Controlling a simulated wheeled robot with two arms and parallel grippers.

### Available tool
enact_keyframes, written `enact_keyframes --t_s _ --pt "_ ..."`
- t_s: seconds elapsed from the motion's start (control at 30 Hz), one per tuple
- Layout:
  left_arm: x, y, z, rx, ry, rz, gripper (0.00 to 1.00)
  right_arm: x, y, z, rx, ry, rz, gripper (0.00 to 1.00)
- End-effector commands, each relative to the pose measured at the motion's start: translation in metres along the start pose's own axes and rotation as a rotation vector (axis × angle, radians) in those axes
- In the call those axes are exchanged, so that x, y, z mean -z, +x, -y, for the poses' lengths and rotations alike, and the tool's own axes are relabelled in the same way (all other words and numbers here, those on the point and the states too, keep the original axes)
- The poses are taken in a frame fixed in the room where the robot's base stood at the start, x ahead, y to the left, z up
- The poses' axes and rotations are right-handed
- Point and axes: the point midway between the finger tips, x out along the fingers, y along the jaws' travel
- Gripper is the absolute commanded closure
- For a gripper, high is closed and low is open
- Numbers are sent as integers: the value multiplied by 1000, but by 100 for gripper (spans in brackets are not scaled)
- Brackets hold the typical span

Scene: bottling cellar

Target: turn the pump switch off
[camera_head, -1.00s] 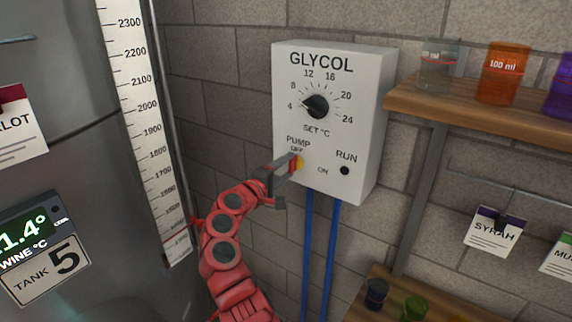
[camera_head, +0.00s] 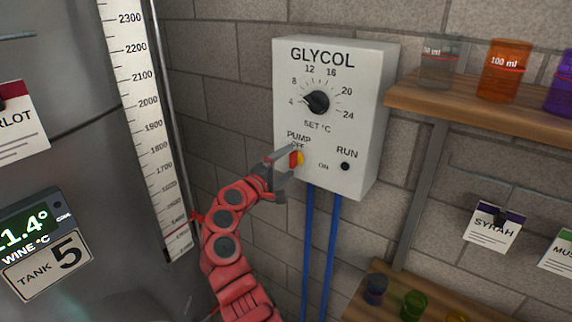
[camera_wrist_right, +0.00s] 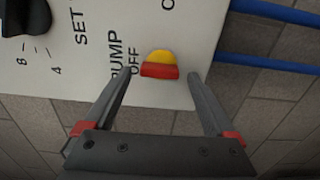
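The pump switch (camera_head: 300,158), yellow with a red part, is on the front of the white GLYCOL box (camera_head: 361,150), just below the OFF label. It also shows in the right wrist view (camera_wrist_right: 160,58), with its red part facing my gripper. My right gripper (camera_head: 290,166) is at the left side of the switch. In the wrist view its two fingers (camera_wrist_right: 158,79) are apart, one on each side of the switch and just short of it, with nothing between them. The RUN lamp (camera_head: 345,166) is dark. My left gripper is not in view.
The black SET dial (camera_head: 317,102) is above the switch. Blue pipes (camera_head: 331,240) run down from the box. A wooden shelf (camera_head: 480,115) with beakers is at the right, and a steel tank (camera_head: 60,130) with a scale (camera_head: 150,110) is at the left.

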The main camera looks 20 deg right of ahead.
Motion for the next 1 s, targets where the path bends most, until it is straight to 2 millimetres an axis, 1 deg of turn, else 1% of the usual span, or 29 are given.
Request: enact_keyframes --t_s 0.17,0.27,0.37,0.7,0.8,0.9,1.0 --pt "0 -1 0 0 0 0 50 0 -2 0 -1 1 0 10" --pt "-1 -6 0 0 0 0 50 1 -12 2 -2 1 -1 10" --pt "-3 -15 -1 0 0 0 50 1 -30 5 -2 0 -4 10" --pt "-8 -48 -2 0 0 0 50 2 -121 5 -1 3 -7 10" --pt "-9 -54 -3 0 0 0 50 1 -142 5 1 1 -3 10" --pt "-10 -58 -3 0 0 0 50 2 -158 3 0 -1 -4 10" --pt "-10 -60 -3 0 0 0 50 1 -168 2 -1 -1 -2 10"
